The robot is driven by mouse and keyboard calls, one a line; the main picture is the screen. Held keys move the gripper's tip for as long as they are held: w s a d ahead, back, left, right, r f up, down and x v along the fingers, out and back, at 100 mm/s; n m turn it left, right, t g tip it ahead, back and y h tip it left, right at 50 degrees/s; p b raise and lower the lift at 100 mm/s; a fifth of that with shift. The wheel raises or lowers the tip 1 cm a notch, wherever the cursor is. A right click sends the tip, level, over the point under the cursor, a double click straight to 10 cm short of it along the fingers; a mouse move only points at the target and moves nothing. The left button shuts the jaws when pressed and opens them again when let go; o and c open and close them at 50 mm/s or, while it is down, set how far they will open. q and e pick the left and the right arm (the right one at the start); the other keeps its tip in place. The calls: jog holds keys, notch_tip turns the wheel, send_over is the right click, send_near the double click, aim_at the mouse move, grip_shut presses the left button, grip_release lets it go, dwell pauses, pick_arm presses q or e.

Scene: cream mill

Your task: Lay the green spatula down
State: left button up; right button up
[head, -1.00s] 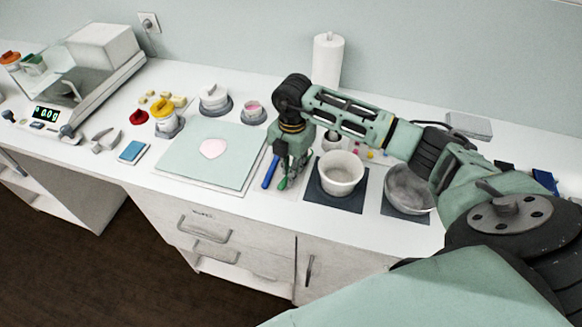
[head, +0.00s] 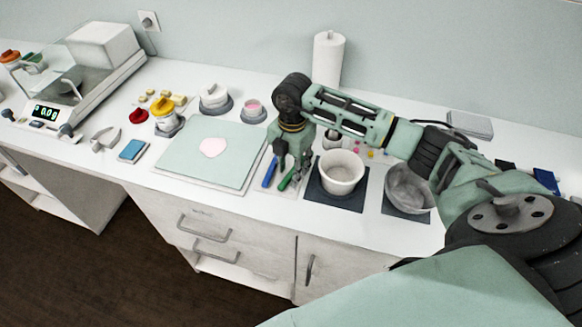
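The green spatula (head: 286,182) lies on a pale mat (head: 290,191) on the counter, to the right of a blue-handled tool (head: 270,172). Only its green part shows clearly; the rest is hidden under my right gripper. My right gripper (head: 294,174) points down just over the spatula, its fingers spread apart on either side of it. My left gripper is not in view.
A white bowl on a dark mat (head: 341,204) stands close right of my gripper, with a grey bowl (head: 408,190) beyond. A pale green board (head: 233,178) with a pink patch lies left. A paper roll (head: 328,60) stands behind.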

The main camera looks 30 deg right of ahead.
notch_tip(320, 180, up, 12)
jog(key=shift+d, duration=0.2)
jog(key=shift+f, duration=0.15)
